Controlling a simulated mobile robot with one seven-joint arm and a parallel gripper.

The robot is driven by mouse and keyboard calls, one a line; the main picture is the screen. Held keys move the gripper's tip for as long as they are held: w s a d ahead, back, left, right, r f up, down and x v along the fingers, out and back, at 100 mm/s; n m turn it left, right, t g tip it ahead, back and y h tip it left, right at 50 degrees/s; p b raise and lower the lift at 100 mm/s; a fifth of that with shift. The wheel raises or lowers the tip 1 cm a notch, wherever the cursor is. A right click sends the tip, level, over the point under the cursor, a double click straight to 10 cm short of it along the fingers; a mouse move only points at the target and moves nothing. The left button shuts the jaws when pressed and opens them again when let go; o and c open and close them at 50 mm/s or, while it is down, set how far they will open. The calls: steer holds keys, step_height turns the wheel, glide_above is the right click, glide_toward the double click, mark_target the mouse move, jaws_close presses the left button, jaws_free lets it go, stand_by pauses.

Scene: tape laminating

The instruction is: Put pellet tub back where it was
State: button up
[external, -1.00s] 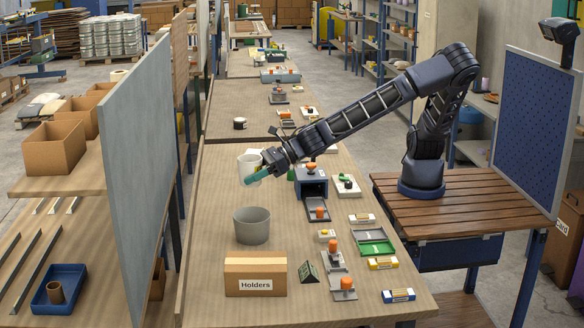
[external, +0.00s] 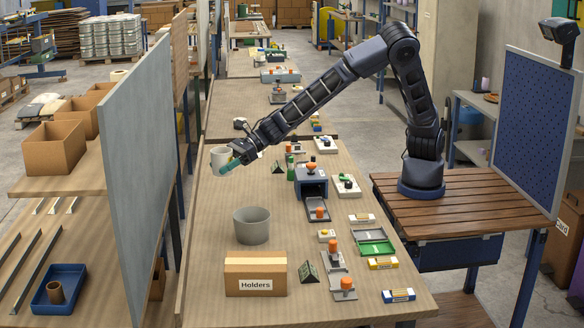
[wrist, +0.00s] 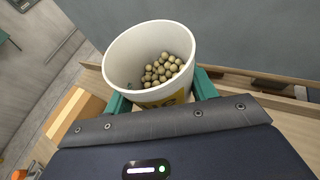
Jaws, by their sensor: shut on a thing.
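The pellet tub (external: 221,154) is a white tub at the far left of the bench in the external view. In the wrist view the tub (wrist: 128,58) is tilted in the picture and holds many tan pellets (wrist: 165,68). A yellow marking shows on its outside. My gripper (external: 229,166) has green fingers, which are shut on the tub, one on each side. Whether the tub's base touches the bench is hard to tell. The lower part of the tub is partly hidden by my gripper.
A grey empty bin (external: 252,226) and a cardboard box marked Holders (external: 255,275) stand nearer on the bench. A blue press-like device (external: 311,182) and several small fixtures stand to the right. A grey partition (external: 136,180) runs along the left. Bench surface around the tub is clear.

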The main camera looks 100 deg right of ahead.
steer(key=d+r+n+g+y, duration=0.1)
steer(key=d+r+n+y, duration=0.1)
steer(key=d, duration=0.6)
step_height(320, 180, up, 2)
steer(key=n+g+y, duration=0.1)
steer(key=n+g, duration=0.1)
glide_above(229, 211)
step_height(229, 211, down, 25)
steer(key=shift+w+a+r, duration=0.1)
steer(key=shift+a+r, duration=0.05)
steer(key=shift+r, duration=0.05)
stand_by(0.5)
steer(key=shift+f, duration=0.15)
steer(key=o, duration=1)
